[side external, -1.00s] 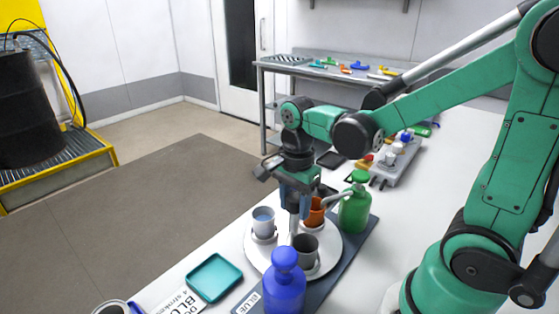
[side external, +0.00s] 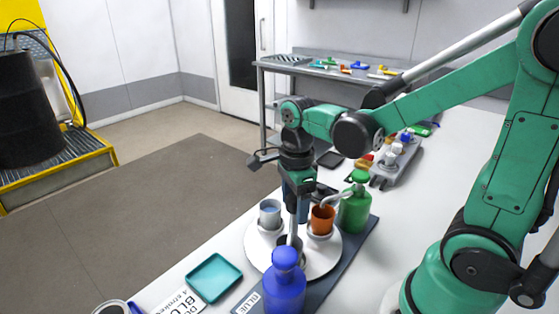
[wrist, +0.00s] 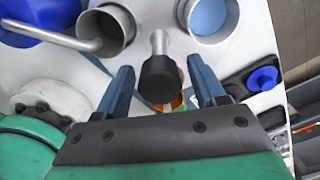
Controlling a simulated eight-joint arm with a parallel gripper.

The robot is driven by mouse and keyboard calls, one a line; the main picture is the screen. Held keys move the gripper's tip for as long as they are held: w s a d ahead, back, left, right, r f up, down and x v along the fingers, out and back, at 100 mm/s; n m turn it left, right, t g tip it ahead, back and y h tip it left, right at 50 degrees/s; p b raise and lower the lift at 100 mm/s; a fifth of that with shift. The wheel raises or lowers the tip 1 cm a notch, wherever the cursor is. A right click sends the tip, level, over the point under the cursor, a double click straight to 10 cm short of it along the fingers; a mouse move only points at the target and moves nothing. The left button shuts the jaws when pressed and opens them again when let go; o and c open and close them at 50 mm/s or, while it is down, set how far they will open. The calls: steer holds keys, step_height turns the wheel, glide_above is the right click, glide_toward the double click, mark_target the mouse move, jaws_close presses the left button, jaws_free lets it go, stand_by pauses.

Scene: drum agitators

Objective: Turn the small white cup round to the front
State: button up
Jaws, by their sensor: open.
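A round white turntable (side external: 257,249) carries three cups. The pale, whitish-grey cup with a light blue inside (side external: 270,214) stands at its back left; it also shows in the wrist view (wrist: 210,17). The orange cup (side external: 322,220) is at the right, and the dark grey cup, mostly hidden behind the blue bottle in the side view, shows in the wrist view (wrist: 108,27). My gripper (side external: 299,210) is above the turntable's middle. In the wrist view its open blue fingers lie either side of a black knob (wrist: 160,78) on a metal post. I cannot tell whether they touch it.
A blue bottle (side external: 285,286) stands close in front of the turntable, and a green spouted bottle (side external: 355,209) close behind at right. A teal tray (side external: 214,277) lies left. A grey rack (side external: 397,160) stands farther back. The white bench is clear at right.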

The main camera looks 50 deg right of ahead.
steer(key=shift+r, duration=2.95)
steer(key=n, duration=0.1)
steer(key=n+t, duration=0.1)
steer(key=n, duration=0.2)
steer(key=shift+s+a, duration=0.1)
steer(key=shift+a, duration=0.2)
steer(key=n, duration=0.1)
steer(key=n+t, duration=0.1)
steer(key=n, duration=0.1)
steer(key=shift+a+f+n, duration=0.1)
steer(key=shift+a+n, duration=0.15)
steer(key=shift+n, duration=0.15)
steer(key=n+t, duration=0.1)
steer(key=n, duration=0.4)
steer(key=a+n+t, duration=0.1)
steer(key=n+t, duration=0.1)
steer(key=n, duration=0.3)
steer(key=a+n+t, duration=0.1)
steer(key=n+t, duration=0.1)
steer(key=n, duration=0.3)
steer(key=shift+f+n, duration=0.1)
steer(key=shift+n, duration=0.3)
